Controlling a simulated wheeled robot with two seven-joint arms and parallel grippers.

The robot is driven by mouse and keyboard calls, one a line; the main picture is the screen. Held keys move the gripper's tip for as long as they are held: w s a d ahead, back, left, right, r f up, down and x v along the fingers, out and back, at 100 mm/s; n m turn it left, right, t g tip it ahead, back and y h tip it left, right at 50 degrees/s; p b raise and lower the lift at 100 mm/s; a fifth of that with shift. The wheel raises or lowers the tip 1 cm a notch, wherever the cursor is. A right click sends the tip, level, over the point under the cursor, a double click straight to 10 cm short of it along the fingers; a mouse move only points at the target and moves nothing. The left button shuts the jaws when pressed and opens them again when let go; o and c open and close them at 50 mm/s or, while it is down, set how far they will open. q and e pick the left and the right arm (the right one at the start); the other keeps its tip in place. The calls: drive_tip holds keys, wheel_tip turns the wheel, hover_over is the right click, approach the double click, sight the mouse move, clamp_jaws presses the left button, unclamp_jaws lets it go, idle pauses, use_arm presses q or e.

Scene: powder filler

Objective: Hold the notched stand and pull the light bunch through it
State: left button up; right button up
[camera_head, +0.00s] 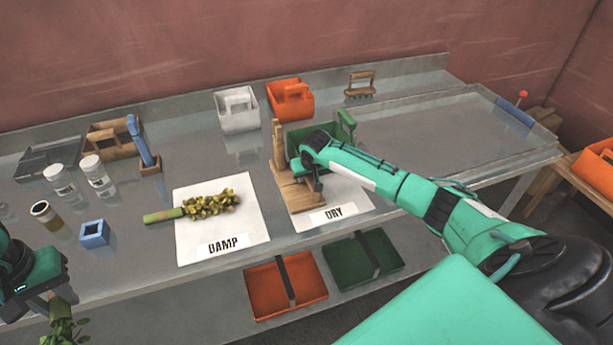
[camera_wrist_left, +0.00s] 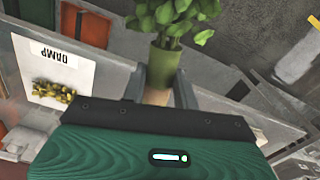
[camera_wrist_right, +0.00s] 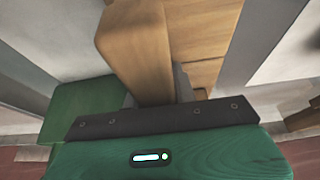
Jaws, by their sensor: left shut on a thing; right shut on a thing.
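The wooden stand (camera_head: 297,194) has a flat base and an upright post (camera_head: 278,148); it is on the DRY sheet (camera_head: 355,207). My right gripper (camera_head: 317,184) is at the stand, and in the right wrist view it is shut on a wooden part of it (camera_wrist_right: 140,50). The notch is not clear. My left gripper (camera_head: 60,296) is at the lower left, beyond the table's front edge, shut on the green handle (camera_wrist_left: 164,68) of a leafy green bunch (camera_wrist_left: 175,20). A yellow-flowered bunch (camera_head: 212,203) with a green handle lies on the DAMP sheet (camera_head: 222,248).
White (camera_head: 239,121) and orange (camera_head: 292,104) caddies stand at the back, with a green caddy (camera_head: 335,148) behind the stand. Jars (camera_head: 60,181) and a blue block (camera_head: 94,234) are at left. Orange (camera_head: 262,283) and green (camera_head: 350,272) trays sit below the front edge.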

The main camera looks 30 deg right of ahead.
idle(0.4)
drive_tip(key=o, duration=1.1)
